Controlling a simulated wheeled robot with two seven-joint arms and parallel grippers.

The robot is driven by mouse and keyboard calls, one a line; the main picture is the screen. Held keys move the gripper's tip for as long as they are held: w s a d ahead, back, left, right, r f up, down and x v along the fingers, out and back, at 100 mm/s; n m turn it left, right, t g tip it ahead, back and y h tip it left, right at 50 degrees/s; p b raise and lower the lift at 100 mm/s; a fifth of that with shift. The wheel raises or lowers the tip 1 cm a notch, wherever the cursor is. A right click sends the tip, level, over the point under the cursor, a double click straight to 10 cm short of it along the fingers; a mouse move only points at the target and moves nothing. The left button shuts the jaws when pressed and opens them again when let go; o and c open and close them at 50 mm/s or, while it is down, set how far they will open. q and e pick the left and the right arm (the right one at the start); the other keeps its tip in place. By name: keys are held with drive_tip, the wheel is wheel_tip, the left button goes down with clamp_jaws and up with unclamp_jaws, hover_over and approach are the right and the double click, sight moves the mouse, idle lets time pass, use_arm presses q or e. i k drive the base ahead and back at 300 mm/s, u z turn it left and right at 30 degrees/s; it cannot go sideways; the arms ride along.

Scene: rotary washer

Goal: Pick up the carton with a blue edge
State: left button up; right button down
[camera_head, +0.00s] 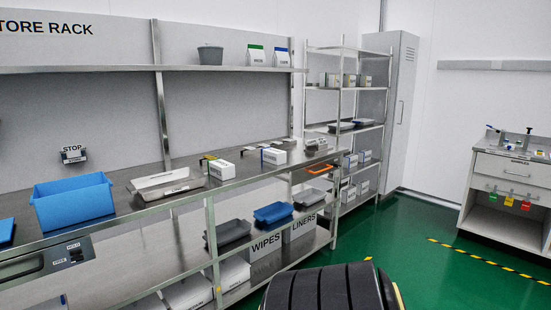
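The carton with a blue edge (281,58) is a small white carton with a blue band along its top and dark print on its front. It stands upright on the long upper shelf of the rack, near the shelf's right end. A similar white carton with a green edge (256,57) stands just to its left, with a narrow gap between them. Neither of my grippers is in view.
A grey tub (210,55) stands left on the upper shelf (110,70). The counter below bears a blue bin (72,204), a metal tray (166,184) and white boxes (221,170). A wire rack (340,90) stands at right. Green floor (415,255) is clear ahead right.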

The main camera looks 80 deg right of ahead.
sight(274, 156)
drive_tip(key=z, duration=2.6)
